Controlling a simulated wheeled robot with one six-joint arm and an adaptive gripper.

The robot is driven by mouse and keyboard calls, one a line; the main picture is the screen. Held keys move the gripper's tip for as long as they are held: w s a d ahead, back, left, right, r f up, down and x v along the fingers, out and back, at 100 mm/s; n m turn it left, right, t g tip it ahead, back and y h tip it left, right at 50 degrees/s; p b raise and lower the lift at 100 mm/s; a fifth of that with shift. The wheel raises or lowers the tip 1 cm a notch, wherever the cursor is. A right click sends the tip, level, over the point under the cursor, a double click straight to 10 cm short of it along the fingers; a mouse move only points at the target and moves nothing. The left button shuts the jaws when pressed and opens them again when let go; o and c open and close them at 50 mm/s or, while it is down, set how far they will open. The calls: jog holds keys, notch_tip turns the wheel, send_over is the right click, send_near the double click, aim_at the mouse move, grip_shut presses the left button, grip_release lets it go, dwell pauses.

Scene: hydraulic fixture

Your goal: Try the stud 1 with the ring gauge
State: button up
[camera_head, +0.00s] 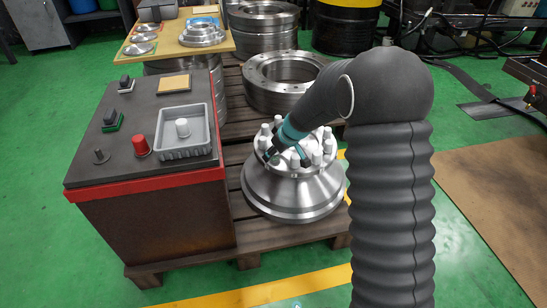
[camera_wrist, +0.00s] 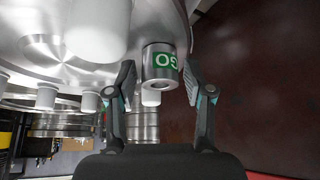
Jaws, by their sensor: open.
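The ring gauge (camera_wrist: 160,65) is a short metal cylinder with a green GO label and a dark bore in its near end. In the wrist view it sits between the fingers of my gripper (camera_wrist: 160,80), with a gap on both sides. My gripper is open. In the head view my gripper (camera_head: 288,158) is low over the steel flanged fixture (camera_head: 295,202), among its ring of white-capped studs (camera_head: 316,157). I cannot tell which is stud 1, or whether the gauge is around a stud. The gauge cannot be made out in the head view.
A dark red-trimmed cabinet (camera_head: 150,190) stands left, its top bearing a grey tray (camera_head: 186,152) with a white post, a red cap (camera_head: 141,146) and dark knobs. Steel rings (camera_head: 262,95) stand behind on the pallet. Neighbouring white studs (camera_wrist: 46,97) crowd my gripper.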

grip_shut()
jog(key=shift+r, duration=0.15)
jog(key=shift+r+p, duration=1.55)
jog(key=shift+r, duration=1.7)
